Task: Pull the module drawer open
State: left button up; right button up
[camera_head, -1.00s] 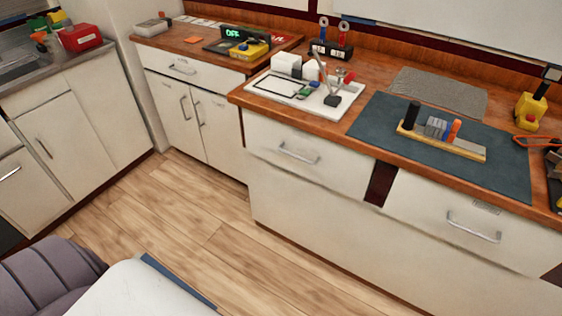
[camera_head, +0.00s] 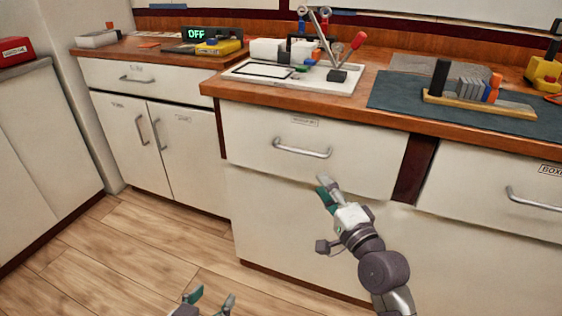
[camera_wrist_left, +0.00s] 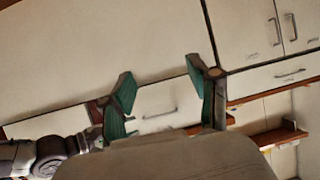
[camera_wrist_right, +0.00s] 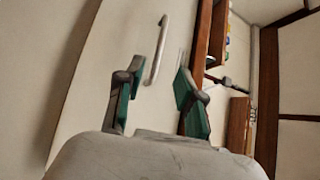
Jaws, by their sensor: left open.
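The drawer (camera_head: 250,128) in the middle of the head view is shut. It has a white front, a small label (camera_head: 305,122) too small to read surely, and a metal bar handle (camera_head: 301,149). My right gripper (camera_head: 324,182) is open and empty, below and right of that handle in the picture. In the right wrist view a bar handle (camera_wrist_right: 157,50) shows beyond the spread fingers (camera_wrist_right: 158,68), apart from them. My left gripper (camera_head: 210,297) is open and empty, low at the bottom edge over the floor. Its spread fingers also show in the left wrist view (camera_wrist_left: 160,85).
Another drawer (camera_head: 470,165) with handle is at the right, and one (camera_head: 110,72) at the left above cabinet doors (camera_head: 185,155). The wooden worktop (camera_head: 385,118) overhangs the drawers and carries a white board (camera_head: 235,75) and a dark mat (camera_head: 385,95). The floor (camera_head: 130,240) is clear.

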aim_at(299, 152)
jog(key=b+x, duration=0.3)
jog(key=x, duration=1)
jog(key=shift+d+f, duration=0.1)
jog(key=shift+f, duration=0.05)
pick_arm(q)
notch_tip(299, 152, up, 13)
jog(key=w+d+t+h, duration=0.2)
jog(key=t, duration=0.6)
jog(key=shift+w+d+t+h, duration=0.2)
jog(key=shift+d+t+h, duration=0.1)
jog(key=shift+d, duration=0.1)
pick_arm(e)
jog(key=shift+w, duration=0.25)
pick_arm(q)
jog(key=shift+r, duration=0.1)
pick_arm(e)
grip_shut()
